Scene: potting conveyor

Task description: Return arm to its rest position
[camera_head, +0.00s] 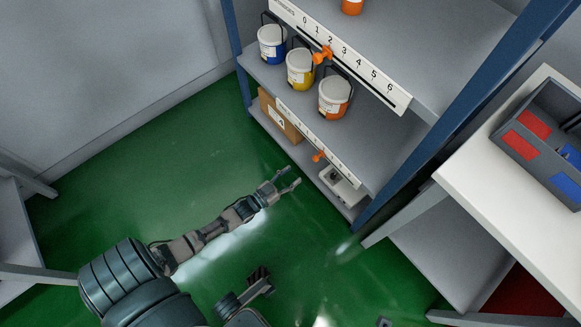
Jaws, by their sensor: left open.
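My left arm reaches in from the lower left over the green floor. My left gripper (294,175) is at its end, with its two fingers spread apart and nothing between them. It points up and right toward the blue-framed shelf (395,160), and in the picture a gap of floor shows between the fingertips and the lower shelf. No right gripper can be made out; only dark parts of my body show at the bottom.
Blue (271,45), yellow (300,70) and orange (334,98) buckets stand on the middle shelf. A cardboard box (280,116) sits below. A white table (510,190) with a grey bin (545,135) is at right. Green floor (150,175) is clear at left.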

